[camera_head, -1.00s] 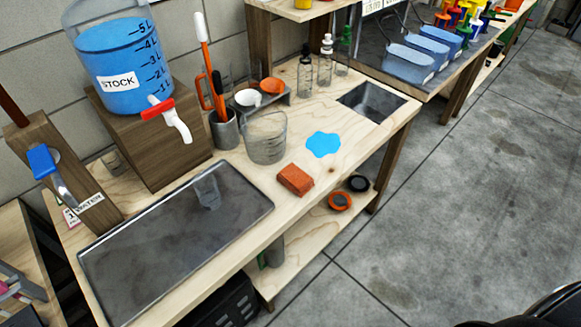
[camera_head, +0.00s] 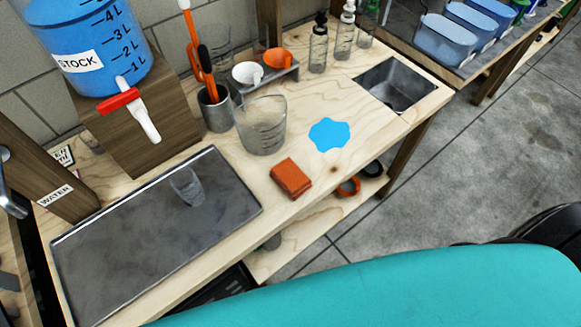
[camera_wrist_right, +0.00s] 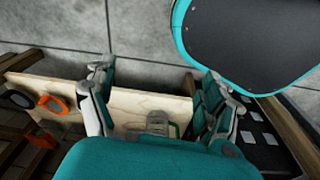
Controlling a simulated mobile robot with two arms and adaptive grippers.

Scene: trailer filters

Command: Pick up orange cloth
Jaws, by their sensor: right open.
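The orange cloth (camera_head: 290,179) is a small folded block near the front edge of the wooden bench (camera_head: 330,160), between the dark tray and the blue patch. In the head view nothing touches it. My right gripper (camera_wrist_right: 155,85) is in the right wrist view, its two fingers spread wide with nothing between them. The cloth cannot be made out in that view. The teal part across the bottom of the head view is my own arm. My left gripper is not in view.
A dark tray (camera_head: 150,240) lies left of the cloth. A clear jug (camera_head: 261,125) stands behind it, and a flat blue patch (camera_head: 329,134) lies to its right. A sink (camera_head: 395,84) is at the far right. An orange ring (camera_wrist_right: 52,104) shows on the lower shelf.

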